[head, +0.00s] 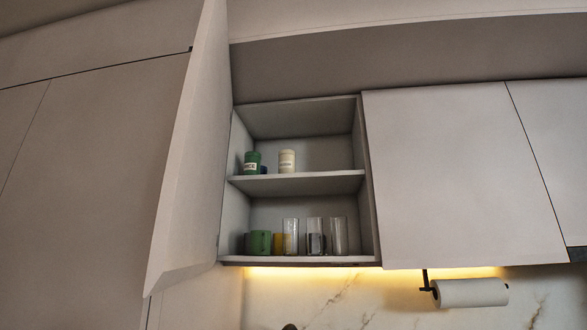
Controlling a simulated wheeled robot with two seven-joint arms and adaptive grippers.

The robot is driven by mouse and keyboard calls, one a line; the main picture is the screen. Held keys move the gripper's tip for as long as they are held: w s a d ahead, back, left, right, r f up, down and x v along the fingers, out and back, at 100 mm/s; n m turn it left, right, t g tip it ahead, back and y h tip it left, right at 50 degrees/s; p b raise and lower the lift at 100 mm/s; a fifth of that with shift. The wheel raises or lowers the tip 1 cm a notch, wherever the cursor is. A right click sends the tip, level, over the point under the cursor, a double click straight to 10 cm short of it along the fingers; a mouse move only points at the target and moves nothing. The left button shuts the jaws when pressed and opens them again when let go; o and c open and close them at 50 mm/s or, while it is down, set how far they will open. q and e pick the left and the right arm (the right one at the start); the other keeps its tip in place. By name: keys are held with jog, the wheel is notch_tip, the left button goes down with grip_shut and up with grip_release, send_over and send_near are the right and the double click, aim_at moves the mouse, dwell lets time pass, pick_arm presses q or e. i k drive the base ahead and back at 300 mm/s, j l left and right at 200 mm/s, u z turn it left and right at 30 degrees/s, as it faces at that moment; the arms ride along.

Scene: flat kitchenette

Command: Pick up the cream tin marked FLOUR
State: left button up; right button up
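A cream tin (287,161) with a pale label stands upright on the upper shelf of the open wall cabinet in the head view. Its lettering is too small to read for certain. A green tin (252,162) with a white label stands to its left on the same shelf, with a small dark blue thing (264,170) between and partly behind them. Neither of my grippers shows in this view.
The cabinet door (185,160) stands open on the left. The lower shelf holds a green mug (259,242), a yellow item (279,243) and several glasses (315,236). A closed door (460,170) is to the right, with a paper roll (471,292) below it.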

aim_at(287, 160)
jog(key=i+z, duration=0.3)
jog(key=z, duration=0.15)
jog(key=i+j+z, duration=0.1)
jog(key=i+z, duration=0.2)
jog(key=z, duration=0.15)
jog(key=i+j+z, duration=0.2)
jog(key=z, duration=0.25)
jog(key=i, duration=0.05)
